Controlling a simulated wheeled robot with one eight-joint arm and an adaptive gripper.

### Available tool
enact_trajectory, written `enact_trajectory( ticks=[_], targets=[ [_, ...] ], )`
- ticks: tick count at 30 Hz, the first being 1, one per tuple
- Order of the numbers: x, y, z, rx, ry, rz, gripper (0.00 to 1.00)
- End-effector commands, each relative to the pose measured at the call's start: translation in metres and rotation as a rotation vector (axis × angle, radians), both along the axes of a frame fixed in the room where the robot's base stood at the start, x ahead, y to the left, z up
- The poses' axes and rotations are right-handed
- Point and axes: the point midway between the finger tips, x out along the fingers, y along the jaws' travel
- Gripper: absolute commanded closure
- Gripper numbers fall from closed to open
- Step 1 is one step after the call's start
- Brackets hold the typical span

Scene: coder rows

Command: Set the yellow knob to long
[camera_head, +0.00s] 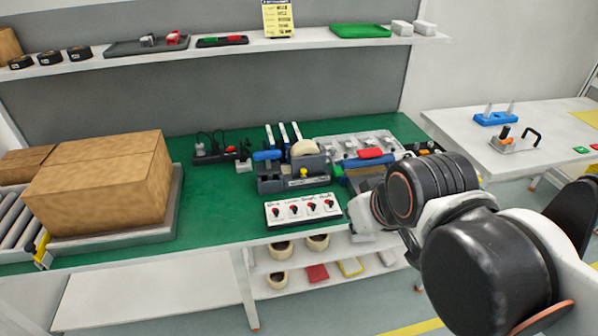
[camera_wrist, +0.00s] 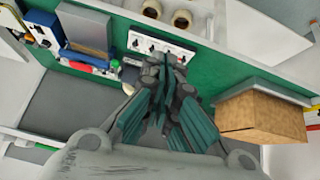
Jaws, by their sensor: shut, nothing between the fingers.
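A small yellow knob (camera_head: 304,172) shows on the front of a grey machine (camera_head: 270,184) at the middle of the green bench. A pale label strip lies just below it. The knob's setting is too small to read. In the head view the gripper is mostly hidden behind my arm, right of that panel (camera_head: 275,221). I cannot make out the yellow knob clearly in the wrist view.
A large cardboard box (camera_head: 100,185) stands on the bench's left side. Blue-handled tools and a grey tray (camera_head: 318,146) sit behind and right of the machine. A shelf (camera_head: 220,48) runs above. Green bench is clear between box and panel.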

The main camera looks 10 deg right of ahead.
Motion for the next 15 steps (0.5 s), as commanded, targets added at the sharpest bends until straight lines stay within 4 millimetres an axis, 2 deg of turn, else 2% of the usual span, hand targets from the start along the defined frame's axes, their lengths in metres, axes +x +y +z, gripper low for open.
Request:
enact_trajectory(
  ticks=[6,15],
  targets=[
    [0.037,0.003,0.024,-0.144,0.048,0.199,1.00],
    [0.095,0.010,0.041,-0.345,0.121,0.505,1.00]
  ],
)
